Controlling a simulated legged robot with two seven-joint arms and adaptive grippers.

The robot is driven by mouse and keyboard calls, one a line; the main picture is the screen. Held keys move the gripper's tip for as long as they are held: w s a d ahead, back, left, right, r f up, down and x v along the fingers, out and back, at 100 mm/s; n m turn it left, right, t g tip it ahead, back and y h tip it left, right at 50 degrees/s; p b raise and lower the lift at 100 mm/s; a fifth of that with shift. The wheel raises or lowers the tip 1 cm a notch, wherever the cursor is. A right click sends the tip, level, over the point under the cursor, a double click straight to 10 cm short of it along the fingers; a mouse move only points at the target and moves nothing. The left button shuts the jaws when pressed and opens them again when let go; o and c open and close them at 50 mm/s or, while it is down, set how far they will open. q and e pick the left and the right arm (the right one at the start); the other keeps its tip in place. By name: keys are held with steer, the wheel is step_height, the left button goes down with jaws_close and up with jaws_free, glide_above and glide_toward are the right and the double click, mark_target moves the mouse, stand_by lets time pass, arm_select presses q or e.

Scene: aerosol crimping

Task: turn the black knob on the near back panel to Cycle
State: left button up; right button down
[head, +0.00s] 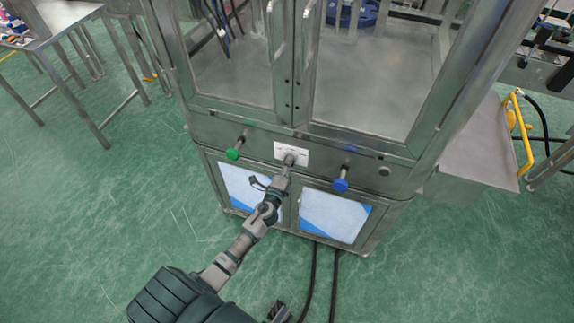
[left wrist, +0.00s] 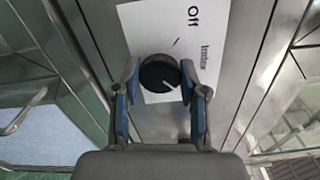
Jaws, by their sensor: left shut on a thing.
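The black knob (left wrist: 160,73) sits on a white label plate (left wrist: 202,14) in the left wrist view. The plate shows "Off" and a partly hidden word that looks like "Initialize". No Cycle mark is readable. The knob's pale pointer line slants to the lower right of that picture. My left gripper (left wrist: 160,80) is shut on the knob, one finger on each side. In the head view my left gripper (head: 289,168) reaches the label plate (head: 302,155) on the steel panel and hides most of the knob. My right gripper is not clearly seen.
A green knob (head: 234,152) is left of the label and a blue knob (head: 341,184) is right of it. Glazed doors (head: 370,95) are above, two pale lower panels (head: 333,215) below. Black cables (head: 333,285) run on the green floor (head: 460,265). A steel table (head: 50,20) stands left.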

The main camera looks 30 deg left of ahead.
arm_select(q)
steer(key=shift+s+d+f, duration=0.1)
steer(key=shift+d+f, duration=0.05)
steer(key=shift+f, duration=0.25)
steer(key=o, duration=1)
steer(key=shift+o, duration=0.8)
steer(key=shift+r, duration=0.15)
steer(key=v, duration=1.1)
steer(key=shift+s, duration=0.4)
